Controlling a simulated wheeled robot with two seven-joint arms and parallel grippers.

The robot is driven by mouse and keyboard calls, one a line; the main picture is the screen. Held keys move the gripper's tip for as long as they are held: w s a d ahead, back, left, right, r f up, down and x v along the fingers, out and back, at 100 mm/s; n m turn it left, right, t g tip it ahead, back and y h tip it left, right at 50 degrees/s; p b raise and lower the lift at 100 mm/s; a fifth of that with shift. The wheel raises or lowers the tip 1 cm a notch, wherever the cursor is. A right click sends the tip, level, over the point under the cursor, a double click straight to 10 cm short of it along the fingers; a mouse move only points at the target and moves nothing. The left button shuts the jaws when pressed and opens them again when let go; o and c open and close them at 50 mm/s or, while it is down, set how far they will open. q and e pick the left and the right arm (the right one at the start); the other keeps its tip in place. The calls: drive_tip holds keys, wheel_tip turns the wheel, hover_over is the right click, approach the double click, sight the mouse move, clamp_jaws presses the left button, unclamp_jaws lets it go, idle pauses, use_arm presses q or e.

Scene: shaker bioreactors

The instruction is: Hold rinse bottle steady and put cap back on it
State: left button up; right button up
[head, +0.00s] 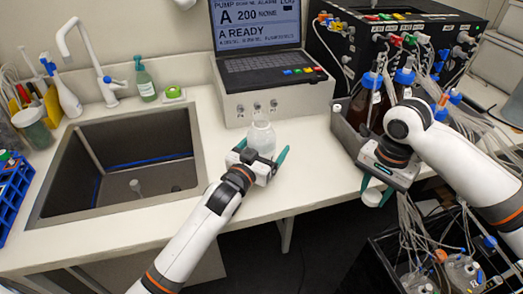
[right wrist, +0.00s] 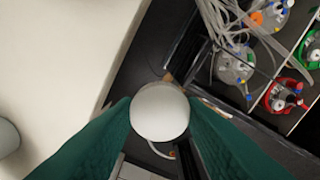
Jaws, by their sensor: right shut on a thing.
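The rinse bottle (head: 262,138), translucent white with an open narrow neck, stands upright on the counter in the head view. My left gripper (head: 263,154) is at it, with teal fingers spread on either side of the bottle; they look wider apart than its body. My right gripper (head: 377,191) is shut on the white round cap (head: 372,197) in front of the counter's edge, to the right of the bottle and well apart from it. In the right wrist view the cap (right wrist: 160,110) sits between the teal fingertips. A small part of the bottle may show at that view's left edge.
A sink (head: 120,165) lies to the left. A laptop on a box (head: 280,100) stands behind the bottle. A tray of bottles with blue caps (head: 345,130) stands to the right. Below the edge is a dark crate of tubed vessels (head: 385,250). The counter between bottle and tray is clear.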

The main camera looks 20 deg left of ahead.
sight(265, 115)
use_arm(q)
drive_tip(key=shift+s, duration=0.1)
drive_tip(key=c, duration=1.5)
wheel_tip(265, 115, up, 10)
drive_tip(key=shift+r, duration=0.1)
use_arm(e)
drive_tip(key=shift+f, duration=0.1)
